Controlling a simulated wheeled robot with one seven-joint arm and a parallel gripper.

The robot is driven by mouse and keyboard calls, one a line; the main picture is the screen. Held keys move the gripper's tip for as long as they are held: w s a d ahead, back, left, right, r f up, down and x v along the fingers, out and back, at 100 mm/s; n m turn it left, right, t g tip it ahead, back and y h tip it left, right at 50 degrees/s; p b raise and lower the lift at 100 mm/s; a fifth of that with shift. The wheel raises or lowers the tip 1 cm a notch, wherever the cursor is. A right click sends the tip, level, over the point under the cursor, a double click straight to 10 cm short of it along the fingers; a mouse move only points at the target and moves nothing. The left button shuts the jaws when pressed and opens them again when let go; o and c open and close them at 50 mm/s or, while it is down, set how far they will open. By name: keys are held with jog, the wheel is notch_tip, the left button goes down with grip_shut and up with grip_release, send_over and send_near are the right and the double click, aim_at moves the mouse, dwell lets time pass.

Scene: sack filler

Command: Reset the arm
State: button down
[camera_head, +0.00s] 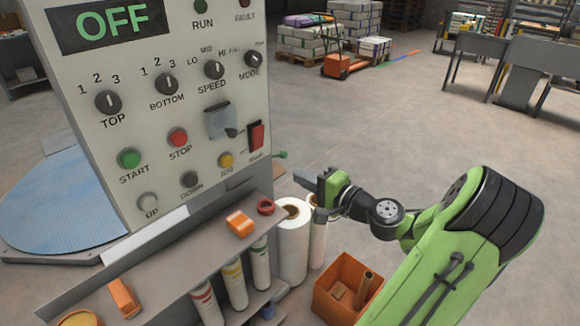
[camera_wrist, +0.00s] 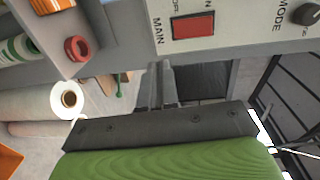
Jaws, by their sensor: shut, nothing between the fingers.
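My gripper (camera_head: 304,180) is at the end of my green arm, to the right of the control panel (camera_head: 150,110) and above the white rolls. Its fingers point left toward the panel's lower right edge. In the wrist view the dark fingers (camera_wrist: 161,84) lie close together with nothing between them. The panel's display (camera_head: 112,20) reads OFF. The red main switch (camera_head: 256,136) is near the fingers, apart from them as far as I can tell; it also shows in the wrist view (camera_wrist: 193,25).
Below the panel a grey shelf (camera_head: 185,240) holds an orange block, a red ring (camera_head: 265,207) and several tubes. White rolls (camera_head: 293,240) and an orange bin (camera_head: 347,285) stand close under my arm. A blue round platform (camera_head: 60,200) is at left. Open floor lies behind.

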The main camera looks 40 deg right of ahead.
jog(key=shift+s+f, duration=0.25)
jog(key=shift+s, duration=0.9)
jog(key=w+a+f+n+g+y+p, duration=0.1)
jog(key=w+a+n+g+y+p, duration=0.1)
jog(key=a+n+g, duration=0.6)
jog(key=w+a+n+g+y+p, duration=0.1)
jog(key=a+n+g+p, duration=0.15)
jog(key=a, duration=0.95)
jog(key=s+a+r+n+h+p, duration=0.1)
jog(key=s+a+r+n+p, duration=0.1)
jog(key=s+r, duration=0.3)
jog(key=s+a+r+n+g+h+p, duration=0.1)
jog(key=s+a+r+n+h+p, duration=0.1)
jog(key=s+a+r+n, duration=0.3)
jog(key=s, duration=0.4)
jog(key=shift+s+a+r+h, duration=0.15)
jog(key=shift+s+r+h, duration=0.15)
jog(key=shift+s, duration=0.1)
